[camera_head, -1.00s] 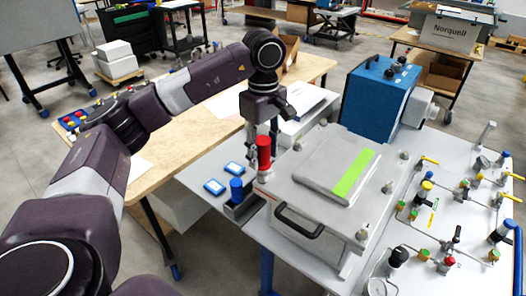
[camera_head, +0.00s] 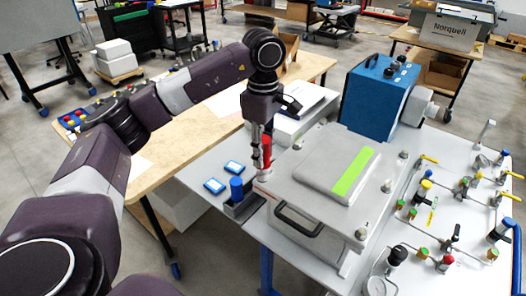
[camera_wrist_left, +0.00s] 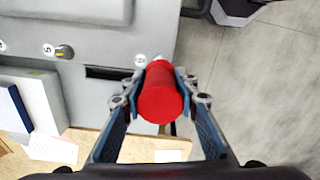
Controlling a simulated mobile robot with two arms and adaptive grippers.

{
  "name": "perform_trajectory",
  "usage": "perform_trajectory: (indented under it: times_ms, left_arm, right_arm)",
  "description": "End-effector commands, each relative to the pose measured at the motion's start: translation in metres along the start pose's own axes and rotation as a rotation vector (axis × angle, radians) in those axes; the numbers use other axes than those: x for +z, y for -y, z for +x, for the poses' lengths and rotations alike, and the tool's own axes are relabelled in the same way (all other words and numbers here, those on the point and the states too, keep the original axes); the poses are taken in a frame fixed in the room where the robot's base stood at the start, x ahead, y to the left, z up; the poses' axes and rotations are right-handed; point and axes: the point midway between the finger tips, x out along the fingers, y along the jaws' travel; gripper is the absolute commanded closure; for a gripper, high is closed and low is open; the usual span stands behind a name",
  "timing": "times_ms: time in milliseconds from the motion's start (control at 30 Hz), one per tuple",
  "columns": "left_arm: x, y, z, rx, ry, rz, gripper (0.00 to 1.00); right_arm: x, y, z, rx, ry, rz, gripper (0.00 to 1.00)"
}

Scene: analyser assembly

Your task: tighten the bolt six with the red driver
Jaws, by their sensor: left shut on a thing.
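The red driver (camera_head: 267,146) stands upright over the near-left corner of the grey analyser lid (camera_head: 310,190). My left gripper (camera_head: 262,160) is shut on it, with a finger partly covering it in the head view. In the left wrist view the red driver (camera_wrist_left: 161,95) sits between the two fingertips (camera_wrist_left: 161,92). Its tip reaches down beside a round white number label (camera_wrist_left: 140,60). The bolt under the tip is hidden, so I cannot tell whether they touch. Other bolts (camera_head: 361,233) stand along the lid's edge. My right gripper is not in view.
A blue-handled tool (camera_head: 236,188) stands in a dark holder left of the lid. A black handle (camera_head: 298,219) is on the lid's front. A blue box (camera_head: 377,95) stands behind, and a panel of valves and gauges (camera_head: 445,215) lies to the right.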

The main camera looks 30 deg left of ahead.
Motion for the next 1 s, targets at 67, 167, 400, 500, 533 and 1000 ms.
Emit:
perform_trajectory:
  times_ms: [67, 167, 400, 500, 533, 1000]
  left_arm:
    - [0.0, -0.001, 0.0, 0.002, 0.0, 0.0, 1.0]
    - [0.0, -0.001, 0.0, 0.002, 0.0, 0.03, 1.0]
    - [0.0, 0.0, 0.0, 0.004, 0.0, 0.323, 1.0]
    - [0.0, 0.0, 0.0, 0.004, 0.0, 0.456, 1.0]
    - [0.0, 0.0, 0.0, 0.004, 0.0, 0.496, 1.0]
    - [-0.001, 0.001, 0.0, 0.003, -0.001, 0.882, 0.59]
  right_arm:
    - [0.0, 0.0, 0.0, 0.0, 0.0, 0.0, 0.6]
    - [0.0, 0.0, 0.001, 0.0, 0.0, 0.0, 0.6]
    - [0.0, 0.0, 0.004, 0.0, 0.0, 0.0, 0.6]
    - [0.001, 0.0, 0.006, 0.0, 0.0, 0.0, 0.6]
    - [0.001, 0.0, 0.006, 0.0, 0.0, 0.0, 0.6]
    - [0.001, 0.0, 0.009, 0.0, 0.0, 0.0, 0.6]
